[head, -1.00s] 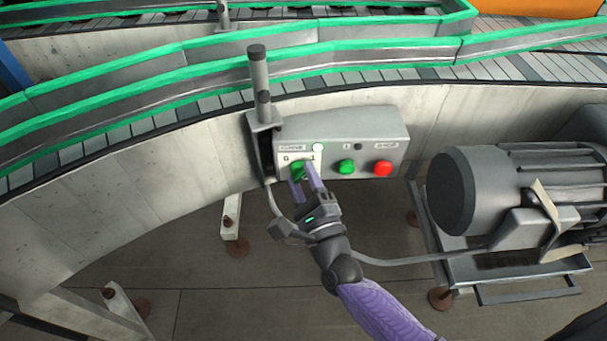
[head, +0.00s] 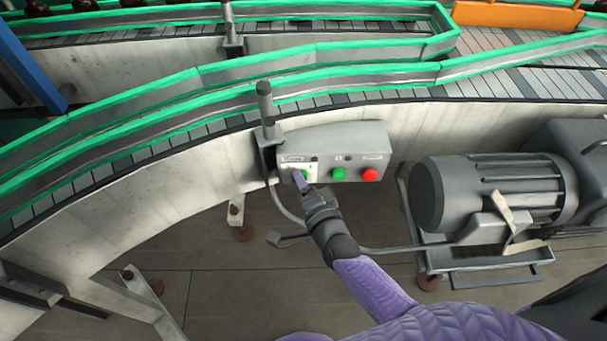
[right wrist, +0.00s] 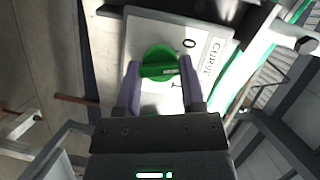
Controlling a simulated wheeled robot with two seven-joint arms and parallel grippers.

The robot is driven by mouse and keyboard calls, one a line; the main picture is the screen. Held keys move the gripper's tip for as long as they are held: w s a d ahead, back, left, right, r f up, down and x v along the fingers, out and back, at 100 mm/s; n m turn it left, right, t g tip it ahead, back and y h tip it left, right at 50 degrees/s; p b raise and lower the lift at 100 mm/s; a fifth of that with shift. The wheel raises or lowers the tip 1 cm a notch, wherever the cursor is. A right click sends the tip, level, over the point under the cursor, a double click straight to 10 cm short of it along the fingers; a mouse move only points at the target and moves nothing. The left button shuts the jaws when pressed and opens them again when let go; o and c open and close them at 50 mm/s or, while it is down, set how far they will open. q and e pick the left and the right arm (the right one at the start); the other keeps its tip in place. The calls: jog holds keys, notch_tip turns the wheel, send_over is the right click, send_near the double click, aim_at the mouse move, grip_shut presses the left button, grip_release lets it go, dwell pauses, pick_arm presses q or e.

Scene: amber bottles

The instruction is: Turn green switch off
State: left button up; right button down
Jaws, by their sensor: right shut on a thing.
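The green rotary switch (right wrist: 158,60) sits on a white plate (right wrist: 141,30) marked 0 and 1. In the right wrist view its raised handle lies crosswise between the two purple fingers of my right gripper (right wrist: 159,74), which are shut on it. In the head view my right gripper (head: 299,177) is at the left end of the grey control box (head: 330,138), and its fingers cover part of the switch. My left gripper is not in view.
A green button (head: 338,174) and a red button (head: 370,174) are to the right on the box. A grey post (head: 265,104) stands at its left. A motor (head: 495,190) is at the right. Green-railed conveyors (head: 210,92) run behind.

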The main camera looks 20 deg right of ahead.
jog(key=n+g+h+p, duration=0.1)
jog(key=n+p, duration=0.3)
jog(key=shift+a+r+g+h, duration=0.1)
jog(key=shift+g+h, duration=0.3)
dwell(0.5)
jog(key=shift+c, duration=1)
grip_release()
